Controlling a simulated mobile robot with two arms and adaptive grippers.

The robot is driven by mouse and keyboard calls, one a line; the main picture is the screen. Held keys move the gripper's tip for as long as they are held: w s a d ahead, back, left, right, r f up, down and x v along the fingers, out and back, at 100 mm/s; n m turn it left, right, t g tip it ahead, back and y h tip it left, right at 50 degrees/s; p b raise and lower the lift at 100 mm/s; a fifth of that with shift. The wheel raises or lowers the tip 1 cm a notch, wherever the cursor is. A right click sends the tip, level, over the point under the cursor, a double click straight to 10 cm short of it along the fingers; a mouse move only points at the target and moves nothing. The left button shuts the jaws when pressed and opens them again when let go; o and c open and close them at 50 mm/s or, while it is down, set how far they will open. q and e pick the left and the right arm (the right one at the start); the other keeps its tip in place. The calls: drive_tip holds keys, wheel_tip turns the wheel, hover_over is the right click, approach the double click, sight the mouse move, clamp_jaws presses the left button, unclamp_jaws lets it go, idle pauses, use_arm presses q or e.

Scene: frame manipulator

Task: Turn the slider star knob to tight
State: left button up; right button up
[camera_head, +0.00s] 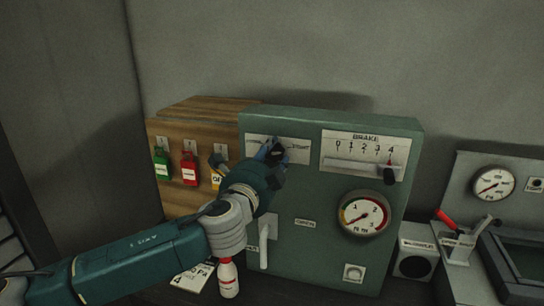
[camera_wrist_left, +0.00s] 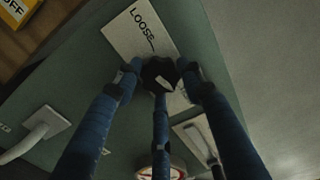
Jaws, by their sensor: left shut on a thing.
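The black star knob (camera_wrist_left: 158,75) sits on a white plate (camera_wrist_left: 128,38) on the green panel (camera_head: 290,210). The word LOOSE shows on this plate in the left wrist view, and a label that seems to read TIGHT shows to the right of the knob in the head view. My left gripper (camera_head: 273,151) is shut on the knob, with its blue fingers around it; it also shows in the left wrist view (camera_wrist_left: 158,82). The fingers hide part of the plate, and I cannot tell which way the knob is turned. My right gripper is not in view.
Right of the knob is the BRAKE scale (camera_head: 366,146) with its black-tipped lever (camera_head: 389,175), above a round gauge (camera_head: 364,215). Coloured tags (camera_head: 189,168) hang on the wooden box at left.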

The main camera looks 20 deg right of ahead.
use_arm(q)
drive_tip(key=o, duration=1.1)
drive_tip(key=shift+o, duration=0.2)
drive_tip(key=v, duration=1.2)
drive_tip(key=shift+f, duration=0.1)
